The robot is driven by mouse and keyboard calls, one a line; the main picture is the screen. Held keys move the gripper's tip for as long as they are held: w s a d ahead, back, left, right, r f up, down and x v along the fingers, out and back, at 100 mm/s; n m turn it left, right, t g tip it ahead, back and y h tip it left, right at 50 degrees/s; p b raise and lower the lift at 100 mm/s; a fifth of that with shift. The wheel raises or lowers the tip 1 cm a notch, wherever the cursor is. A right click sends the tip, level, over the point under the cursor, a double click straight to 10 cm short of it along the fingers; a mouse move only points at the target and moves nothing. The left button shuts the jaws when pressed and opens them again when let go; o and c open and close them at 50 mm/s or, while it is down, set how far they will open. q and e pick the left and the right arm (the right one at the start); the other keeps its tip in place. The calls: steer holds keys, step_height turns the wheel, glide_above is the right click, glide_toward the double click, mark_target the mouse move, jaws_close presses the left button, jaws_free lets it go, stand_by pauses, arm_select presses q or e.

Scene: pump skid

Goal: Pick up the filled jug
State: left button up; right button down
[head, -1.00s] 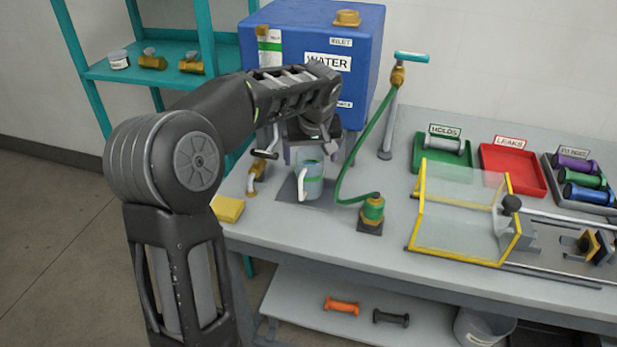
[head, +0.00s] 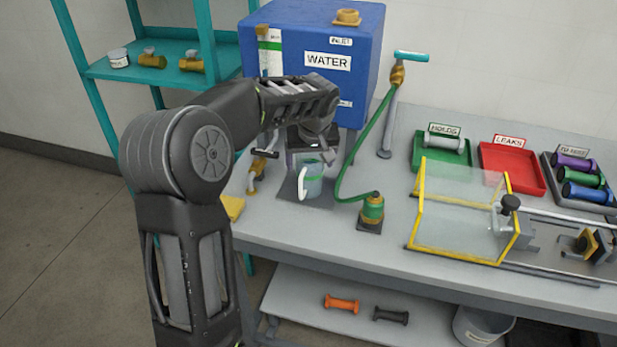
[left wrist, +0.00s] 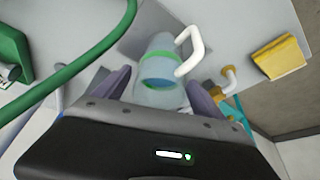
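The clear jug (head: 311,180) with a green band and a white handle stands on a dark mat (head: 290,188) on the bench, in front of the blue water tank. It holds bluish liquid, seen in the left wrist view (left wrist: 160,80). My left gripper (head: 305,156) is above and just behind the jug, pointing down. In the left wrist view its two purple-grey fingers (left wrist: 158,88) are spread, one on each side of the jug, with gaps visible. The fingertips are partly hidden in the head view. My right gripper is not in view.
The blue tank (head: 350,95) stands close behind. A green hose (head: 357,165) runs right of the jug to a brass fitting (head: 373,208). A yellow sponge (left wrist: 278,58) and brass tap (head: 256,172) are at the left. A yellow-framed clear guard (head: 460,210) stands farther right.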

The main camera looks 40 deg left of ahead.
arm_select(q)
jaws_close()
stand_by(0.7)
